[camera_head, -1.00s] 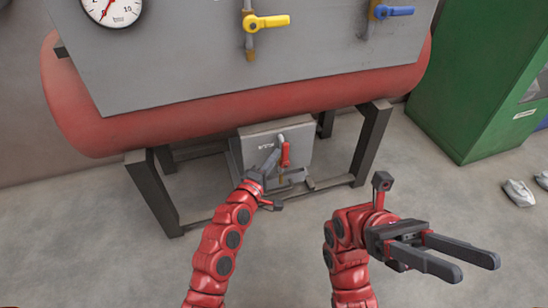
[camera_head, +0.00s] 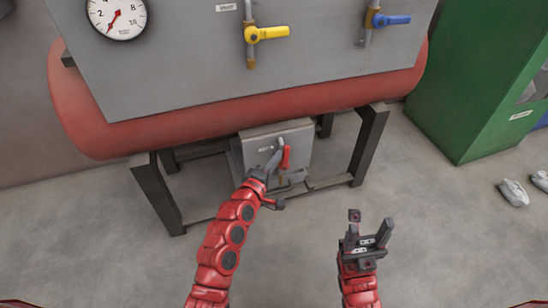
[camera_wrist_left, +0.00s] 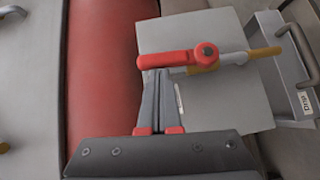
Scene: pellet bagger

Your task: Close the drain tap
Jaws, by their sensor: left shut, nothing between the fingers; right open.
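The drain tap has a red lever (camera_head: 286,157) on the grey box under the red tank. In the left wrist view the lever (camera_wrist_left: 172,59) extends left from its round pivot, in line with the brass pipe (camera_wrist_left: 263,51). In the head view it stands upright above the brass spout. My left gripper (camera_head: 276,154) is shut and empty beside the lever. In the left wrist view its fingertips (camera_wrist_left: 157,72) are right at the lever's edge; I cannot tell whether they touch. My right gripper (camera_head: 370,226) is open and empty, raised over the floor to the right.
A yellow-handled valve (camera_head: 267,33) and a blue-handled valve (camera_head: 391,20) are on the grey panel above. Dark frame legs (camera_head: 368,145) flank the box. A green cabinet (camera_head: 470,90) stands right. The front floor is clear.

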